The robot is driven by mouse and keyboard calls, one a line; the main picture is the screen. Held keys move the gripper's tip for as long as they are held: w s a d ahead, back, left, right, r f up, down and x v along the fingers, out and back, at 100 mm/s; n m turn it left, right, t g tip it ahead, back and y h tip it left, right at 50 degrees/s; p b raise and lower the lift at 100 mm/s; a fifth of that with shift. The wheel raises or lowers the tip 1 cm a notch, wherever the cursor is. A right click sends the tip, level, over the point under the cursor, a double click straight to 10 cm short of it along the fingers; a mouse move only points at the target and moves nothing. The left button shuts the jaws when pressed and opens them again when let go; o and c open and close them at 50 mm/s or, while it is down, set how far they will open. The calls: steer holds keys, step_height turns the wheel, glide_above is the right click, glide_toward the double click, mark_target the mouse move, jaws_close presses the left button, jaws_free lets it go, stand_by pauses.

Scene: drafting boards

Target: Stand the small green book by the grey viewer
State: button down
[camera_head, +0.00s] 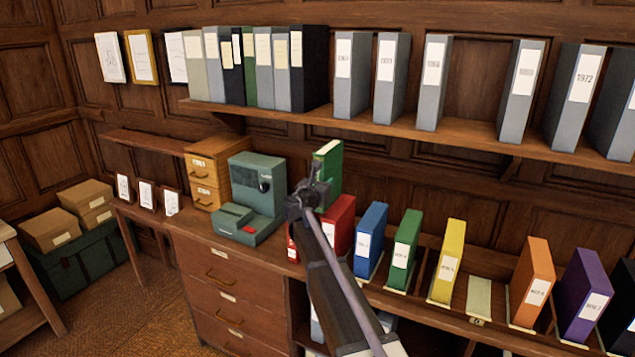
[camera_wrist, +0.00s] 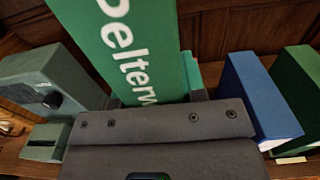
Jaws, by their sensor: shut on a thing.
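A green book (camera_head: 330,172) with a pale top edge is upright in my gripper (camera_head: 315,190), above the desk between the viewer and the red binder. The wrist view shows its green face (camera_wrist: 135,45) with large white lettering, close in front of my gripper (camera_wrist: 155,100), which is shut on it. The grey-green viewer (camera_head: 258,185) stands on the desk to the left, with a dark round part on its front and a lower block before it. It also shows at the left of the wrist view (camera_wrist: 50,80). My gripper hides the book's lower part.
A red binder (camera_head: 338,225), a blue binder (camera_head: 370,238) and a green binder (camera_head: 404,248) stand right of the viewer. A small red object (camera_head: 293,250) is by the desk's front edge. A shelf of grey binders (camera_head: 435,130) overhangs behind.

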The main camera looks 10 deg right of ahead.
steer(key=w+a, duration=1.2)
steer(key=a, duration=0.3)
steer(key=shift+w, duration=0.4)
